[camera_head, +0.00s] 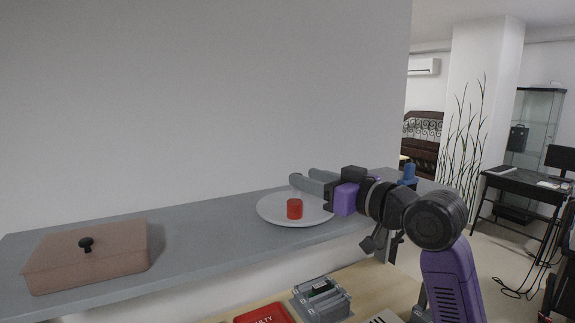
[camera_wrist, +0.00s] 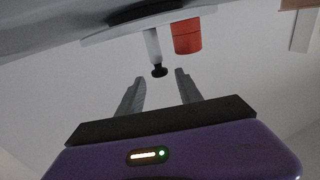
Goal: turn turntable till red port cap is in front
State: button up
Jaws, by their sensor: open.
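The turntable (camera_head: 270,214) is a round white disc on the grey shelf; its edge also shows in the wrist view (camera_wrist: 105,36). The red port cap (camera_head: 294,209) is a short red cylinder on the disc, on the near side in the head view. It also shows in the wrist view (camera_wrist: 187,37). Beside it in the wrist view is a pale peg with a black knob (camera_wrist: 159,71). My gripper (camera_head: 304,179) is over the disc, its fingers apart. In the wrist view the knob lies close to the gap between the fingertips (camera_wrist: 160,78); I cannot tell whether they touch it.
A brown lidded box (camera_head: 88,262) stands on the shelf (camera_head: 205,245) at left, and a blue item (camera_head: 409,172) at its right end. Below are a grey fixture (camera_head: 321,301) and a red tray (camera_head: 264,315) on a wooden surface. A wall rises behind the shelf.

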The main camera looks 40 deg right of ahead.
jog(key=w+p, duration=0.2)
jog(key=w, duration=0.5)
jog(key=shift+w, duration=0.1)
grip_shut()
jog(key=shift+f, duration=0.1)
dwell(1.2)
